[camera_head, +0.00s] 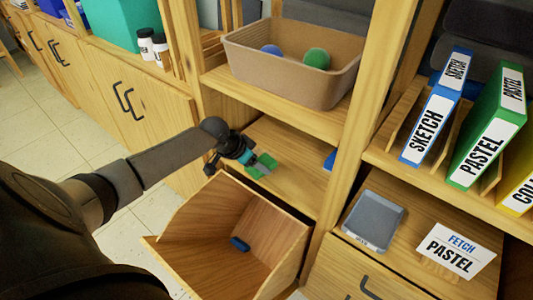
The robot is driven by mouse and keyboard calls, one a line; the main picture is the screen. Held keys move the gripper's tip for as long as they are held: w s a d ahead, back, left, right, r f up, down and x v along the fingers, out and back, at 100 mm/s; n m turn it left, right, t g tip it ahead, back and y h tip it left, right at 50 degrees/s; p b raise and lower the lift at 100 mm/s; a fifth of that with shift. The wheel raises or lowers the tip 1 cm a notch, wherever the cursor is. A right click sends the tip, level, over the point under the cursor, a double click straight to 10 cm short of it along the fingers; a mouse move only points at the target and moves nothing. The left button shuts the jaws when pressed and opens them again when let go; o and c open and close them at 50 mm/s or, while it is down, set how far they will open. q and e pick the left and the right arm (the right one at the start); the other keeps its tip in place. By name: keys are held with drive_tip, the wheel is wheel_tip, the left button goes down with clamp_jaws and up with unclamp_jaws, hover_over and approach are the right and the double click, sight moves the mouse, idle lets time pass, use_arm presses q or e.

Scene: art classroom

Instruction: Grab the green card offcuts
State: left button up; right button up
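The green card offcuts (266,160) lie on the low wooden shelf, in the middle of the view, as small green pieces close together. My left gripper (246,158) reaches in from the left over the shelf's front edge, with its tip at the offcuts. The fingers are small and dark there, and I cannot tell whether they are open or closed on a piece. My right gripper is not in view.
An open wooden bin (205,222) with a small blue item (239,243) stands below the shelf. Above is a brown tub (290,80) with a blue and a green ball. Shelf uprights bound the space. Right are binders (435,112), a grey tray (373,218) and a sign (455,250).

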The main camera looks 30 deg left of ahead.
use_arm(q)
drive_tip(key=s+a+p, duration=0.3)
drive_tip(key=s+p, duration=0.1)
drive_tip(key=s, duration=0.7)
drive_tip(key=shift+s, duration=0.2)
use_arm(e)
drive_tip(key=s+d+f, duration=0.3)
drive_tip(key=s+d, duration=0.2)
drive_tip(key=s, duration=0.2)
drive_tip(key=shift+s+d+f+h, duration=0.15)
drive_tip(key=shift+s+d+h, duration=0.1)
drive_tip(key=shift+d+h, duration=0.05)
